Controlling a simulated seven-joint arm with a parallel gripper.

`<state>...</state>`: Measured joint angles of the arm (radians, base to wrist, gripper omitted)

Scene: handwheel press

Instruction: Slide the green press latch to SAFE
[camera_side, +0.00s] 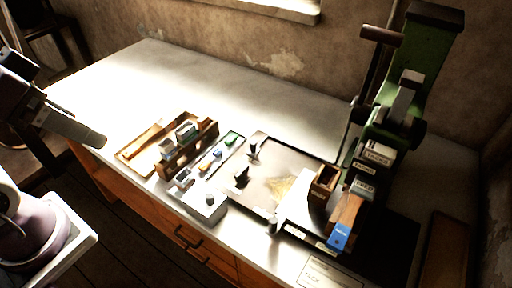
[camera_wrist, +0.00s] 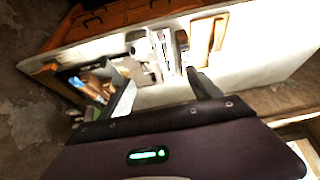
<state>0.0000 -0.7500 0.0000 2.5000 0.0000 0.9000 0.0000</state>
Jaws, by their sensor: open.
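The green press (camera_side: 430,50) stands upright at the back right of the table in the side view. Its latch is too small and shadowed for me to pick out, and I cannot read a SAFE mark. My gripper (camera_side: 98,138) is at the far left, over the table's left edge and well apart from the press. In the wrist view my gripper (camera_wrist: 166,92) has its two fingers spread, with nothing between them.
A wooden tray (camera_side: 128,156) and a narrow tray of small parts lie mid-table. A dark plate (camera_side: 262,160) with short posts lies before the press. Labelled blocks and a blue-tagged wooden piece (camera_side: 343,230) stand at the right. The table's back left (camera_side: 165,75) is clear.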

